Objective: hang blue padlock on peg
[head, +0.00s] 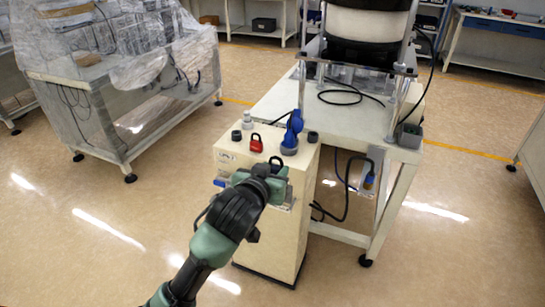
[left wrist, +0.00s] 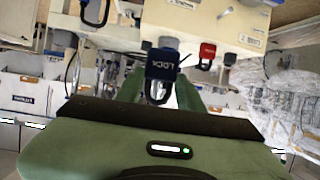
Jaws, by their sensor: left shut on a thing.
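My left gripper (head: 262,178) is in front of the upper part of the beige cabinet (head: 268,225). It is shut on the blue padlock (left wrist: 162,66), which shows with its lettered face in the left wrist view, between and beyond the green fingers (left wrist: 163,94). In the head view the gripper hides the padlock's body; a dark loop like its shackle (head: 276,160) stands up behind the gripper. I cannot make out the peg for certain. A small blue piece (head: 220,183) shows at the cabinet's left front edge. My right gripper is not in view.
A red padlock (head: 256,143), dark knobs (head: 236,135) and a blue handle (head: 292,130) are on the cabinet top. A white workbench (head: 400,150) stands behind it to the right. A plastic-wrapped machine (head: 120,70) is at left. The floor at front right is clear.

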